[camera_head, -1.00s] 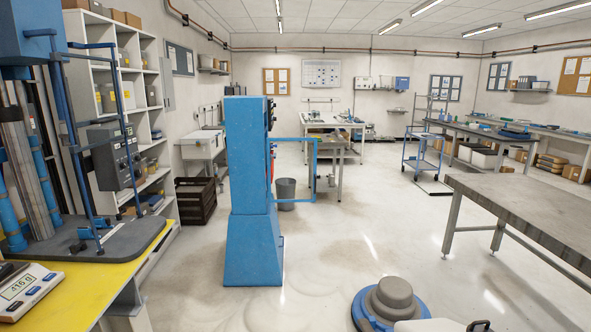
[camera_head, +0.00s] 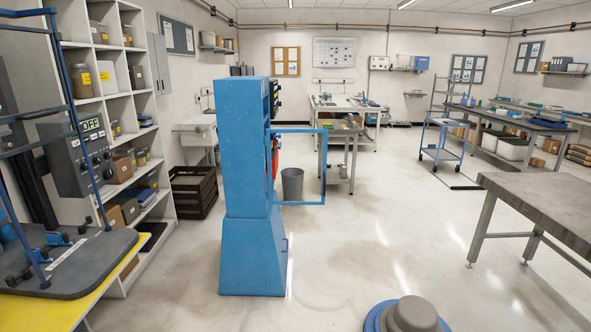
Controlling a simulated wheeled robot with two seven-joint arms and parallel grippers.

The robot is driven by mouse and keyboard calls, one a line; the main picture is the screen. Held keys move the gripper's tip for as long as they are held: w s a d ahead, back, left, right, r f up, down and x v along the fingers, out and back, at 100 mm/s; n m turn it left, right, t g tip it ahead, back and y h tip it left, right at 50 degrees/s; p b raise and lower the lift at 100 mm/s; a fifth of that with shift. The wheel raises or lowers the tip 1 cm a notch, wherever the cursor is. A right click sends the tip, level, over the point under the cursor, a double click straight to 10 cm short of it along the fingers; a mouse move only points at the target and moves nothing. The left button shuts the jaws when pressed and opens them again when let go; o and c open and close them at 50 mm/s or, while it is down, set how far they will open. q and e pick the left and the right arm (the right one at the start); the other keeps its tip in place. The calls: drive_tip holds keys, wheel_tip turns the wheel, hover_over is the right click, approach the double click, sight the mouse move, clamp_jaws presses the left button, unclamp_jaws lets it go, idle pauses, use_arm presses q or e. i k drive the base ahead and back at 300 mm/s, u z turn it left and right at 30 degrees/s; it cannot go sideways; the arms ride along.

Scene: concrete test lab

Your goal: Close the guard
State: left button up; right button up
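A tall blue machine (camera_head: 243,165) on a flared base stands on the floor just left of centre. A thin blue rectangular frame, which looks like the guard (camera_head: 325,168), sticks out to the right from the machine's right side. It stands open, swung away from the machine. I see the floor, a bin and a bench through it. The machine's working side faces right and is mostly hidden. A small red part (camera_head: 275,160) shows beside it. Neither of my grippers is in view.
A yellow-edged bench (camera_head: 60,312) with a blue-railed rig is at the near left. A low blue-and-grey round object (camera_head: 408,315) is on the floor at the bottom. A metal table (camera_head: 545,200) stands right. Floor between machine and table is clear.

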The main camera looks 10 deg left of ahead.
sight(267, 142)
drive_tip(key=u, duration=0.35)
drive_tip(key=i, duration=1.5)
drive_tip(key=u, duration=0.95)
drive_tip(key=i, duration=0.9)
drive_tip(key=z, duration=0.4)
drive_tip(key=i, duration=1)
drive_tip(key=z, duration=0.65)
